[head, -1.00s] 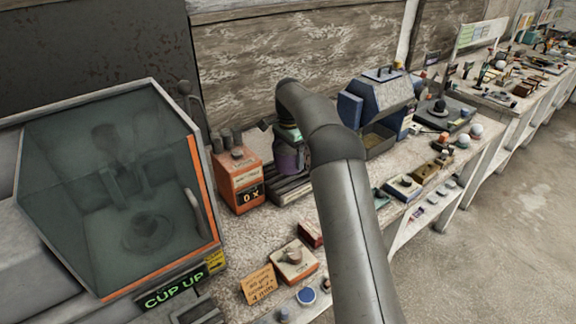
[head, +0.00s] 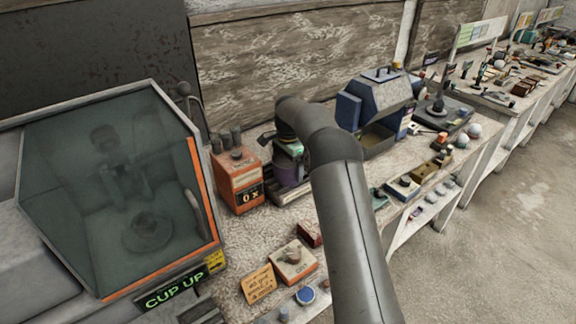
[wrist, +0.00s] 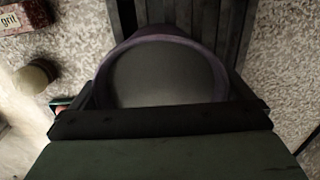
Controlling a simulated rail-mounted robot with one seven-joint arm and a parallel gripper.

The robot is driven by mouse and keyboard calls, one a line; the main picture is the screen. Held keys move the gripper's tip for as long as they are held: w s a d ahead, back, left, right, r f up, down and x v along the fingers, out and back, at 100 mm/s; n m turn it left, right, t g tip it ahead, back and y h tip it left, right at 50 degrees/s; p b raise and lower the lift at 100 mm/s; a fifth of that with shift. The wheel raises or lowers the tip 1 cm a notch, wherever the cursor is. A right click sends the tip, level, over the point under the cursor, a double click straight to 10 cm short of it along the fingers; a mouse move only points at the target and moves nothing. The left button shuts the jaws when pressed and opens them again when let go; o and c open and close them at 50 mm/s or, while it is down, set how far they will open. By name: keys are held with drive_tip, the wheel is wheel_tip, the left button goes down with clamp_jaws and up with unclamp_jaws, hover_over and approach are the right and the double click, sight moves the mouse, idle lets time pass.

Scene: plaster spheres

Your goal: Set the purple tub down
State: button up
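The purple tub (head: 289,172) is upright at the slatted dark rack (head: 290,196), just right of the orange box. Its base looks very near or on the slats; I cannot tell whether they touch. My gripper (head: 288,147) is at the tub's upper part, partly hidden behind my grey arm. In the wrist view the tub's round purple rim (wrist: 165,39) and dark inside fill the middle, with the gripper's dark parts at both sides of it. The gripper looks shut on the tub, though the finger contact is mostly hidden.
An orange box (head: 236,178) marked "0 x" stands close left of the tub. A blue-grey machine (head: 378,105) stands to the right. Small boxes (head: 293,261) and a card (head: 258,283) lie in front. A glass-fronted cabinet (head: 110,190) fills the left.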

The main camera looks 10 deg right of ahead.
wheel_tip(320, 180, up, 11)
drive_tip(key=s+r+n, duration=0.4)
drive_tip(key=s+r, duration=0.3)
drive_tip(key=s, duration=0.5)
drive_tip(key=s+f+n, duration=0.2)
drive_tip(key=s+n, duration=0.1)
drive_tip(key=s, duration=0.8)
drive_tip(key=s+f+n, duration=0.3)
drive_tip(key=s, duration=0.9)
drive_tip(key=s+a+f+n, duration=0.1)
drive_tip(key=s+f+n, duration=0.1)
drive_tip(key=s, duration=0.9)
drive_tip(key=shift+s+f+n+t, duration=0.3)
drive_tip(key=shift+s+f+n, duration=0.1)
drive_tip(key=shift+f, duration=0.35)
